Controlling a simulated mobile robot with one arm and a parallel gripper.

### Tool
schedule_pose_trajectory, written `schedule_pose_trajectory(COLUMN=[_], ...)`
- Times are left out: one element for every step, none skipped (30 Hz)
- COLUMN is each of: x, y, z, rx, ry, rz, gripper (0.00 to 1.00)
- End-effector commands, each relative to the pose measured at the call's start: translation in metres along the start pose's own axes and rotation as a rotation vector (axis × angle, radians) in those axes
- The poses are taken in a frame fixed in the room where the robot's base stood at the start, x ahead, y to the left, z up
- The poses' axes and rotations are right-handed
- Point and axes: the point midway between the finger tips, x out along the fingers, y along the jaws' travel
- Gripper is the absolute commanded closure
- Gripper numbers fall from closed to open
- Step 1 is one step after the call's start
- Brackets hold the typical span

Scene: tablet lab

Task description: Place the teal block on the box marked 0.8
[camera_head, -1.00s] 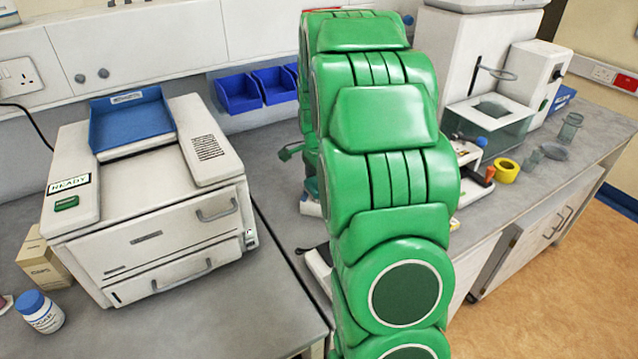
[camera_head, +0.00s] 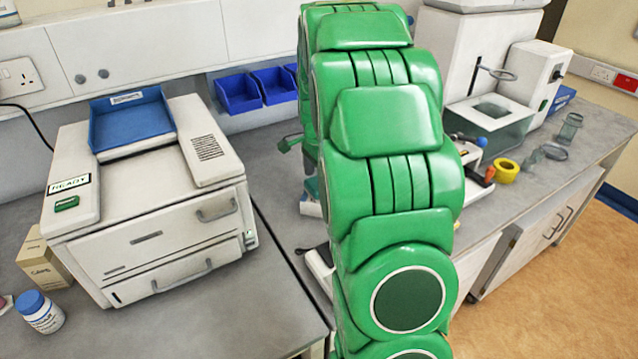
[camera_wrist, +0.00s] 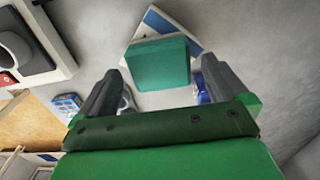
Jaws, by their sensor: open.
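The teal block (camera_wrist: 158,62) shows in the wrist view, just beyond and between the fingertips of my gripper (camera_wrist: 160,72). The fingers are spread apart, with a visible gap on each side of the block. Behind the block is a white and blue flat-looking thing (camera_wrist: 183,27); I cannot tell whether the block touches it. My green arm hides the gripper in the head view. I cannot make out a 0.8 marking on any box.
A white machine with a blue tray (camera_head: 130,124) stands on the left bench, beside a small carton (camera_head: 42,262) and a blue-capped bottle (camera_head: 40,312). Blue bins (camera_head: 238,94) line the wall. A yellow ring (camera_head: 507,170) and glassware (camera_head: 569,127) lie on the right bench.

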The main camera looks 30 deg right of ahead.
Motion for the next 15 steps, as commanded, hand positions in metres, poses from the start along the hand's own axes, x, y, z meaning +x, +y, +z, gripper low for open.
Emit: schedule_pose_trajectory(x=[-0.010, -0.016, -0.023, -0.029, -0.034, -0.042, -0.047, -0.053, -0.059, -0.064, -0.069, -0.074, -0.077, -0.081, -0.085], y=[-0.001, -0.001, -0.001, -0.001, 0.000, 0.000, -0.001, -0.001, -0.002, -0.001, -0.001, 0.000, 0.000, -0.001, -0.001], z=[-0.001, -0.001, -0.001, -0.001, 0.000, 0.000, -0.001, -0.001, -0.001, -0.001, -0.001, 0.000, 0.000, 0.000, 0.000], rx=[0.000, 0.001, 0.001, 0.001, 0.001, 0.001, 0.000, 0.000, 0.000, 0.000, 0.000, 0.000, 0.000, 0.000, 0.000], ry=[0.002, 0.002, 0.002, 0.002, 0.001, 0.001, 0.001, 0.002, 0.002, 0.001, 0.001, 0.000, 0.000, 0.000, 0.000], rz=[-0.004, -0.005, -0.005, -0.004, -0.003, -0.002, -0.004, -0.006, -0.005, -0.004, -0.002, -0.001, -0.001, -0.002, -0.002], gripper=[0.00, 0.00, 0.00, 0.00, 0.00, 0.00, 0.00, 0.00, 0.00, 0.00, 0.00, 0.00, 0.00, 0.00, 0.00])
